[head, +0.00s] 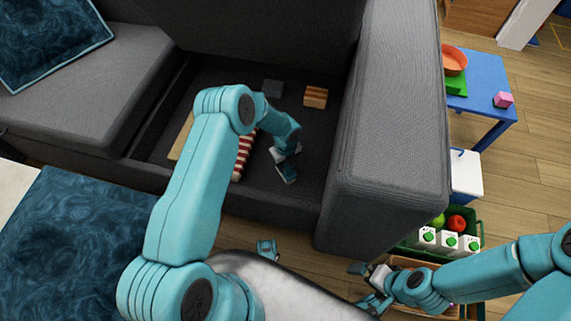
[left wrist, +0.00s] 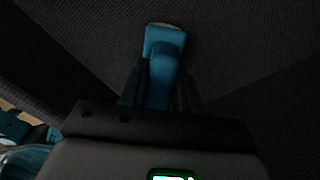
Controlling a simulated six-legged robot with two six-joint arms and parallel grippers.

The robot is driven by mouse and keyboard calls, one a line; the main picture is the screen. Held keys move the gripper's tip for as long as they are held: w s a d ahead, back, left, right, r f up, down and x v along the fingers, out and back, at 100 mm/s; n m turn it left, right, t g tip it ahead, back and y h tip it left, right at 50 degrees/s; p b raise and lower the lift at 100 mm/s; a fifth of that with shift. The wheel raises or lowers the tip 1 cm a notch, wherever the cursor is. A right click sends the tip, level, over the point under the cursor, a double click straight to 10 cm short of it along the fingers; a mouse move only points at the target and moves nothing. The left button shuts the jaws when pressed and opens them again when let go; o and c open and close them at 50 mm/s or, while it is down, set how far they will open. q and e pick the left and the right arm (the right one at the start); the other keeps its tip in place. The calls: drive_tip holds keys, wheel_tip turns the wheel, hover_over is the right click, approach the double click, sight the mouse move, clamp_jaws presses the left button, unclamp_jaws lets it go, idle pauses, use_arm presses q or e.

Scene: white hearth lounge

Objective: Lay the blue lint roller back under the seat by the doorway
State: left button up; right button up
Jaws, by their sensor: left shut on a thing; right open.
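The grey sofa seat (head: 260,40) is tilted up and the storage bay (head: 300,128) beneath it lies open. My left gripper (head: 286,170) reaches down into this bay, near its right side. In the left wrist view it is shut on the blue lint roller (left wrist: 165,42), which sticks out between the fingers over dark grey fabric. I cannot tell whether the roller touches the bay floor. In the head view the roller is mostly hidden by the gripper. My right gripper (head: 372,287) is open, low in front of the sofa arm, with no held thing visible.
In the bay are a grey block (head: 273,87), an orange-brown striped block (head: 315,97) and a red-white striped cloth (head: 242,158). The thick sofa armrest (head: 390,130) stands right. Beyond it are a blue table (head: 487,88) and a green crate (head: 470,232) with cartons.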

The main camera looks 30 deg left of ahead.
use_arm(q)
drive_tip(key=shift+r, duration=0.1)
drive_tip(key=shift+f, duration=0.25)
drive_tip(key=o, duration=1)
drive_tip(key=shift+r, duration=0.1)
